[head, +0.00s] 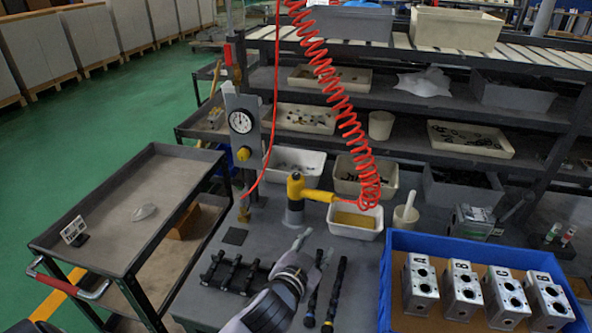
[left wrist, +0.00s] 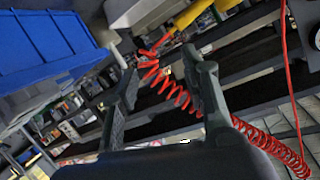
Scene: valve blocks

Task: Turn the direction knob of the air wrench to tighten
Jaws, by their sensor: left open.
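The yellow air wrench (head: 295,200) stands on the grey workbench, its yellow handle pointing right to a coiled red hose. Its direction knob is too small to make out. My left gripper (head: 313,248) is open and empty, in front of the wrench and apart from it in the head view. In the left wrist view my left gripper (left wrist: 163,88) shows two spread fingers with nothing between them that it holds. A yellow part that looks like the wrench handle (left wrist: 180,40) shows beyond the fingertips there, beside the red hose. My right gripper is not in view.
A blue crate (head: 384,285) with several valve blocks (head: 462,290) stands at the right. A black rack (head: 228,273) and dark rods (head: 336,290) lie near my left arm. A pressure gauge (head: 241,121) stands behind left. The coiled red hose (head: 345,115) hangs over the bench.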

